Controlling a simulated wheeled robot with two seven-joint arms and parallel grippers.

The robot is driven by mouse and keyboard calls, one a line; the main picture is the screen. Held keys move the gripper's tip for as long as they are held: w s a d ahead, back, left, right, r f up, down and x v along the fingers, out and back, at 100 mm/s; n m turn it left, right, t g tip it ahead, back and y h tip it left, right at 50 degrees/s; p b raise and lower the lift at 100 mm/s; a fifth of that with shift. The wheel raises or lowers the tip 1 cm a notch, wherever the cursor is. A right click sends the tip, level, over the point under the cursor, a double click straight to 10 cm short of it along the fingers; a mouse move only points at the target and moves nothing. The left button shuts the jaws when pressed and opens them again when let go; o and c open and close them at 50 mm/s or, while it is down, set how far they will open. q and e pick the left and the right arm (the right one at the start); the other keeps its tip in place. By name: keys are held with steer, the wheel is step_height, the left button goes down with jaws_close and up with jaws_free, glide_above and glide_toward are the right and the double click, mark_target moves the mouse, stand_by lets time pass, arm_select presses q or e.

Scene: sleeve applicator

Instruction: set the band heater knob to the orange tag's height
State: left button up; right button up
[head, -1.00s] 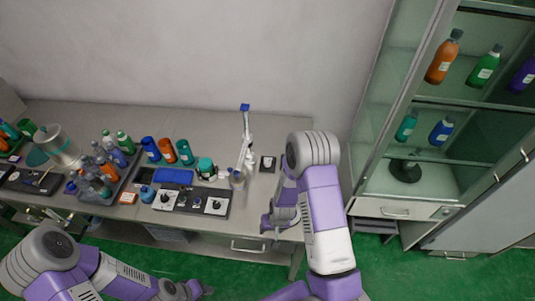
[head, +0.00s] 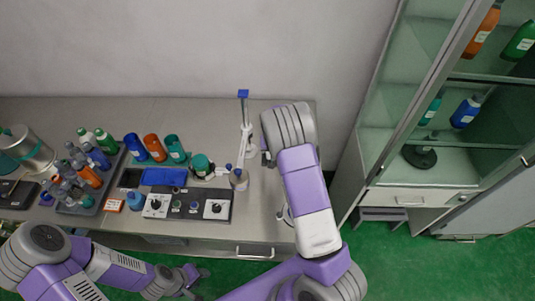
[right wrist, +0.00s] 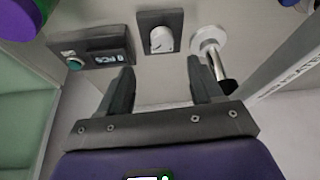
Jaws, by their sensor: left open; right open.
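In the right wrist view, a white knob (right wrist: 161,40) with a pointer mark sits on a small dark plate (right wrist: 174,18). My right gripper (right wrist: 170,82) is open and empty, its fingers pointing toward the knob plate but apart from it. In the head view this gripper is hidden behind my right arm. A dark panel (head: 186,213) on the table carries two white dial plates with black knobs, left (head: 156,205) and right (head: 215,208). No label shows which knob is the band heater's. My left gripper (head: 195,273) is open, low in front of the table.
Beside the knob plate are a lit display box (right wrist: 95,55) and a round white flange with a metal post (right wrist: 207,40). Several bottles and a grey tray (head: 88,206) fill the table's left side. A blue-topped stand (head: 243,95) rises behind. A glass cabinet stands right.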

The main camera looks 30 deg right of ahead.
arm_select(q)
steer(key=shift+w+f+b, duration=0.25)
steer(key=shift+f, duration=0.2)
steer(key=shift+w+f+b, duration=0.2)
steer(key=shift+f, duration=0.25)
arm_select(e)
steer(key=shift+a+x, duration=0.1)
steer(key=shift+x, duration=2.2)
steer(key=shift+a+x, duration=0.15)
steer(key=shift+x, duration=2.15)
steer(key=shift+w, duration=0.15)
steer(key=c, duration=1.1)
steer(key=shift+o, duration=0.2)
steer(key=shift+d+f+n+y+b, duration=0.15)
steer(key=shift+n+y+b, duration=0.15)
steer(key=shift+n+b, duration=0.6)
steer(key=n+y+b, duration=0.1)
steer(key=n+b, duration=0.1)
steer(key=b, duration=0.2)
arm_select(q)
step_height(320, 180, down, 8)
steer(key=b, duration=0.2)
steer(key=shift+f, duration=0.15)
arm_select(e)
steer(key=shift+n+y, duration=0.4)
steer(key=shift+n, duration=0.8)
